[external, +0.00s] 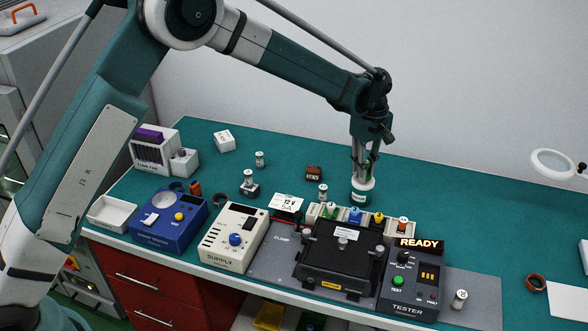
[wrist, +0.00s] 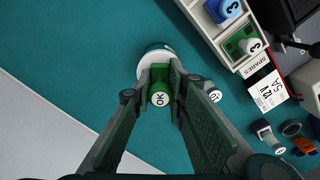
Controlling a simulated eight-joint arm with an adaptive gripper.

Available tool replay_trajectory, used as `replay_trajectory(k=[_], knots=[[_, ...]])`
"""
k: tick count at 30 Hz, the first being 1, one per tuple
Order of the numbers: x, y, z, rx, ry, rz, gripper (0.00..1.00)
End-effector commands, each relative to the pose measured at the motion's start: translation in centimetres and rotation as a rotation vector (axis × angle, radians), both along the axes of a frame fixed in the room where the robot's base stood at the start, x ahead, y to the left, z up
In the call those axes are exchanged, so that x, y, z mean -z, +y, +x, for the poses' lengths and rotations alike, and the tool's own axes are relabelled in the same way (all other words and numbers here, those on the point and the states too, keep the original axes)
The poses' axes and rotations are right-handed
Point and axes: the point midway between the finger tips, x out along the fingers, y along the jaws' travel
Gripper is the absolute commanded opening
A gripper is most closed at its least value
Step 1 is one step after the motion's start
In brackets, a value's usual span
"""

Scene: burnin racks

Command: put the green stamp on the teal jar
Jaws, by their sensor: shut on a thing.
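The teal jar (external: 362,196) stands upright on the green bench top behind the spares holder, directly below my gripper (external: 364,172). In the wrist view the jar (wrist: 153,49) shows its pale rim beyond my fingertips. In that view my gripper (wrist: 165,85) is shut on the green stamp (wrist: 160,75), which has a round white end marked OK facing the camera. The stamp is over the near part of the jar's top. I cannot tell whether it touches the jar. In the external view my fingers mostly hide the stamp.
The spares holder (external: 398,232) with several coloured pieces stands just in front of the jar. A small labelled cylinder (external: 323,193) is left of it. A black clamp box (external: 340,262), tester (external: 411,287) and supply box (external: 234,238) line the front.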

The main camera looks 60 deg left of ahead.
Motion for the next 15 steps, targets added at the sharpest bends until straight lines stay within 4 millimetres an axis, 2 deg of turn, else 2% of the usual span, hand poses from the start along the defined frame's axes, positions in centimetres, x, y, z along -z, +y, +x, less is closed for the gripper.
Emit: replay_trajectory(k=[14,15], knots=[[0.57,0.0,0.01,0.0,0.0,0.0,0.04],[0.55,0.0,0.01,0.0,0.0,0.0,0.18]])
